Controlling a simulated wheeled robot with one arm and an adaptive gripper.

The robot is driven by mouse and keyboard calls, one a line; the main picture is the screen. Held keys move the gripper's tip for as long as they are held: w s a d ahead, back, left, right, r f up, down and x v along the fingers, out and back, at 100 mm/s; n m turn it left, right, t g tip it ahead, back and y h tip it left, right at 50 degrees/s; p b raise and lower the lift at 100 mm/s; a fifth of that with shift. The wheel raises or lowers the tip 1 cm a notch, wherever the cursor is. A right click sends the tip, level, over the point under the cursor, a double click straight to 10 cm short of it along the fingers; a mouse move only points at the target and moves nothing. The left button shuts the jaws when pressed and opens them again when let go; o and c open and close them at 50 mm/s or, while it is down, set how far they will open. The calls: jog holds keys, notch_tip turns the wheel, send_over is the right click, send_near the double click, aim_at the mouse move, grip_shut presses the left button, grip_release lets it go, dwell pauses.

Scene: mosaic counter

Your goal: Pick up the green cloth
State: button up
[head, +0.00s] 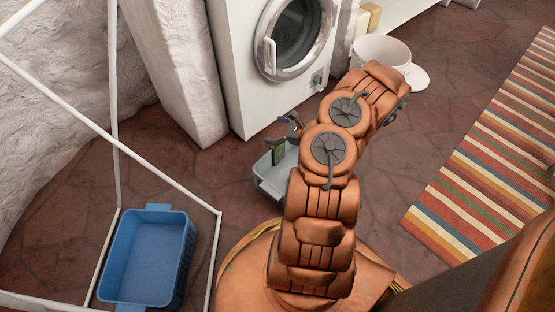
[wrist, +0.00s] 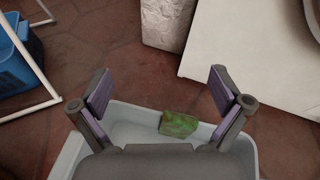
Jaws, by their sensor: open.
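The green cloth (wrist: 180,124) looks like a small folded block in the wrist view. It lies in a pale grey-white bin (wrist: 130,123), close to the bin's far wall. In the head view the cloth (head: 278,155) shows as a small green patch at the bin (head: 268,185), partly hidden by my gripper and arm. My gripper (wrist: 161,78) is open, with its two purple-padded fingers spread wide and nothing between their tips. In the head view my gripper (head: 290,128) is over the bin, and its contact with the cloth cannot be made out.
A blue basket (head: 150,255) stands at the lower left inside a white tube frame (head: 113,150). A white washing machine (head: 240,65) stands behind the bin, beside a white pillar (head: 180,70). A white bucket (head: 383,48) and striped rug (head: 490,165) are at the right.

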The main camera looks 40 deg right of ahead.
aim_at(277, 153)
jog(key=s+d+f+m+h+b, duration=0.2)
jog(key=s+d+f+m+h, duration=0.3)
jog(key=f, duration=0.6)
jog(key=w+f+n+y+b, duration=0.1)
jog(key=w+f+y+b, duration=0.1)
jog(key=w+b, duration=0.3)
jog(key=shift+w+a+f, duration=0.25)
jog(key=shift+w+f, duration=0.2)
jog(key=shift+c, duration=0.4)
jog(key=c, duration=1.2)
